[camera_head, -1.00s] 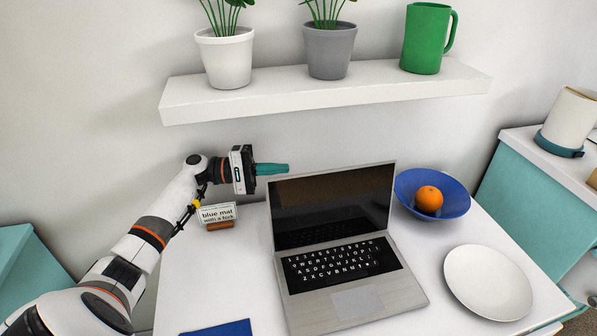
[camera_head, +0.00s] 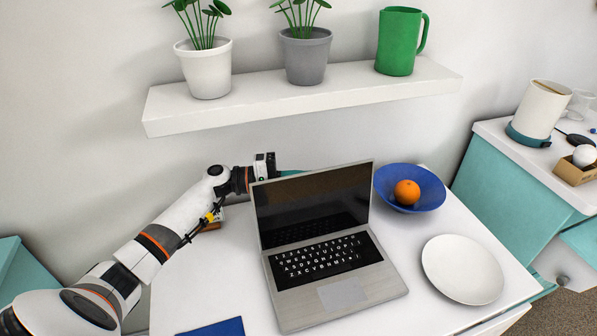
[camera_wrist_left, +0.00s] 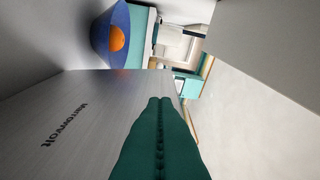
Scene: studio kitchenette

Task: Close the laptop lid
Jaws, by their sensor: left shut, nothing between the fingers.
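The laptop (camera_head: 330,240) stands open on the white table, its dark screen (camera_head: 313,207) upright and tilted slightly back, its keyboard facing the front. My left gripper (camera_head: 288,173) reaches in from the left behind the lid's top edge, its teal fingers partly hidden by the lid. In the left wrist view the shut, empty fingers (camera_wrist_left: 158,135) lie beside the grey back of the lid (camera_wrist_left: 70,125), which bears lettering. Whether they touch the lid I cannot tell. My right gripper is not in view.
A blue bowl (camera_head: 427,196) with an orange (camera_head: 406,192) stands right of the lid. A white plate (camera_head: 462,270) lies to the right of the keyboard. A blue mat (camera_head: 215,328) shows at the front left. A shelf (camera_head: 300,97) with two potted plants and a green mug hangs above.

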